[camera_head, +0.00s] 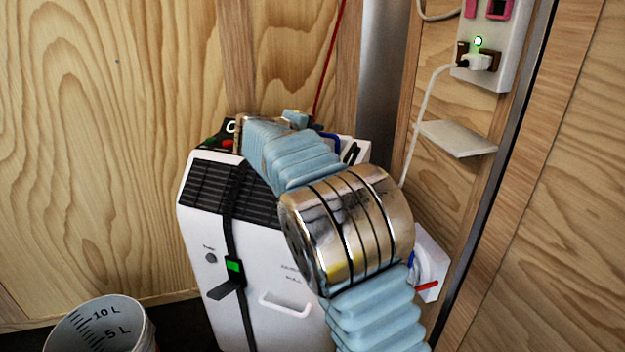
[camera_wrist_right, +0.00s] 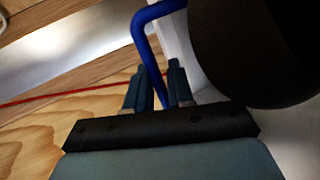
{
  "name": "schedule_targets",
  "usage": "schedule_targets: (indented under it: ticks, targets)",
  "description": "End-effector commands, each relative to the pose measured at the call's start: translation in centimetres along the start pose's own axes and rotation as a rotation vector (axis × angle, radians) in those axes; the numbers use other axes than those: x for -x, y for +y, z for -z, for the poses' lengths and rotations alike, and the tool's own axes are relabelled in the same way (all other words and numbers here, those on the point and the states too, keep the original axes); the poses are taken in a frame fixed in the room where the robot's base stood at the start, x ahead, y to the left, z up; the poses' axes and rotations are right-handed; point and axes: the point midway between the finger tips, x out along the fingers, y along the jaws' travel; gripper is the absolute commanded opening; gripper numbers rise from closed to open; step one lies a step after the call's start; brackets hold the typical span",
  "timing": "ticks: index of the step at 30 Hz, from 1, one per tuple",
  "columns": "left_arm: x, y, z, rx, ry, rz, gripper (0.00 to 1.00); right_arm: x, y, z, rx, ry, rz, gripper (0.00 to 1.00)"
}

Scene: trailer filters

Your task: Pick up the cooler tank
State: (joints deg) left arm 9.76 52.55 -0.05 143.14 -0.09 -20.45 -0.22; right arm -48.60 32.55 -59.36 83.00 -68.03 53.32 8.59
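The white cooler (camera_head: 270,320) stands against the wooden wall, with a black strap down its front and a pull handle (camera_head: 285,303) low on it. A blue handle (camera_head: 329,141) shows at its back right, beside a white part; I cannot tell for sure that this is the tank. In the right wrist view the blue handle (camera_wrist_right: 148,40) runs down between the fingers of my right gripper (camera_wrist_right: 156,75). The fingers stand apart, with a gap beside the handle. In the head view my right arm covers much of the cooler's top and right side. My left gripper is not in view.
A white bucket (camera_head: 140,332) with litre marks stands at the lower left. A power strip (camera_head: 495,45) with a plug and white cable hangs on the right wall, above a small ledge (camera_head: 458,138). A red cord (camera_head: 328,60) runs up behind the cooler.

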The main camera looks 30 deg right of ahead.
Motion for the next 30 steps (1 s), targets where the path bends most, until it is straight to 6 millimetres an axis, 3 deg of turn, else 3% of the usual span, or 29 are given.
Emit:
schedule_targets:
  ticks: [4,30]
  targets:
    - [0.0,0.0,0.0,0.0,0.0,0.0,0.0,0.02,-0.11,0.0,0.0,0.0,0.002,0.0]
    - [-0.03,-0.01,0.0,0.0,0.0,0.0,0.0,0.04,-0.28,0.01,-0.003,-0.001,0.006,0.0]
